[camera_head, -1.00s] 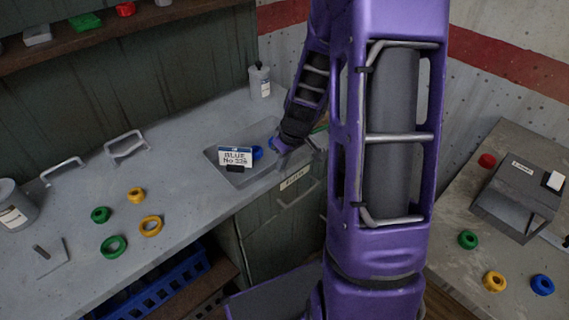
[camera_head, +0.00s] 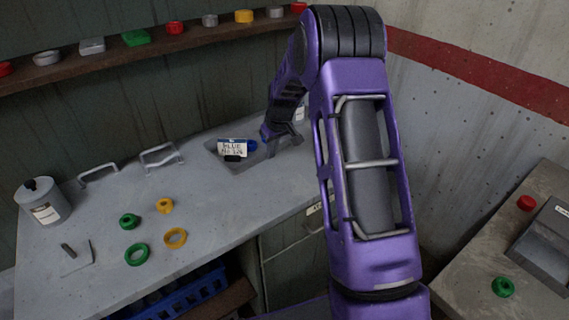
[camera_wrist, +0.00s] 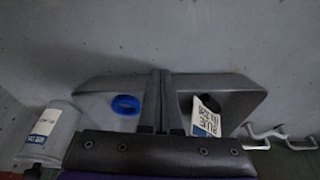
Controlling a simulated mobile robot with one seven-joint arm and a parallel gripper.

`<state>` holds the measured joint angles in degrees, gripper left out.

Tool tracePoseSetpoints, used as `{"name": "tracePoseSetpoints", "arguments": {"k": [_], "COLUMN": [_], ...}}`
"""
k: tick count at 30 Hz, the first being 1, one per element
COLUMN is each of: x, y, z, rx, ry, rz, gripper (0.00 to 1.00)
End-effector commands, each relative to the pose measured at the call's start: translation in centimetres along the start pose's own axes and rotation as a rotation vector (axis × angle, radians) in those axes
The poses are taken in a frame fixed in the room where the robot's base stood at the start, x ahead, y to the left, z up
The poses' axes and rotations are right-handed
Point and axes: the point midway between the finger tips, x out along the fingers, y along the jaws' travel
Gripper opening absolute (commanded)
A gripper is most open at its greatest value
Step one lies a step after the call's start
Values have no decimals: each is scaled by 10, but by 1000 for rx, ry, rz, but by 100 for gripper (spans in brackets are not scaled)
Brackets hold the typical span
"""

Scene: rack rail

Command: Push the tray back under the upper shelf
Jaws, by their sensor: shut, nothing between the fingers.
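The tray (camera_head: 239,165) is a shallow grey tray on the counter near the back wall. The upper shelf (camera_head: 160,51) runs along the wall above. My gripper (camera_head: 284,141) is shut and empty at the tray's right part. In the wrist view the closed fingers (camera_wrist: 160,90) point at the tray (camera_wrist: 235,88), between the blue ring (camera_wrist: 125,104) and the card (camera_wrist: 206,115). I cannot tell whether the fingertips touch the tray, as my arm hides part of it.
A canister (camera_head: 43,202) and another container (camera_wrist: 47,132) stand on the counter. Two metal handles (camera_head: 160,157) rise left of the tray. Yellow and green rings (camera_head: 136,254) lie in front. A side table (camera_head: 480,262) is at right.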

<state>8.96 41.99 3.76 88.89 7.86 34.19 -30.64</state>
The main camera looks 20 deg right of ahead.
Motion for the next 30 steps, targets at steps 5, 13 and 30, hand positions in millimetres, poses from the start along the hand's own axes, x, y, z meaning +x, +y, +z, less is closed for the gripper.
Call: {"name": "tracePoseSetpoints", "arguments": {"k": [5, 13, 30], "x": [10, 16, -1], "y": [0, 0, 0], "z": [-34, -56, -56], "rx": [-1, -1, 0], "ry": [2, 0, 1], "rz": [0, 1, 1], "gripper": [0, 0, 0]}}
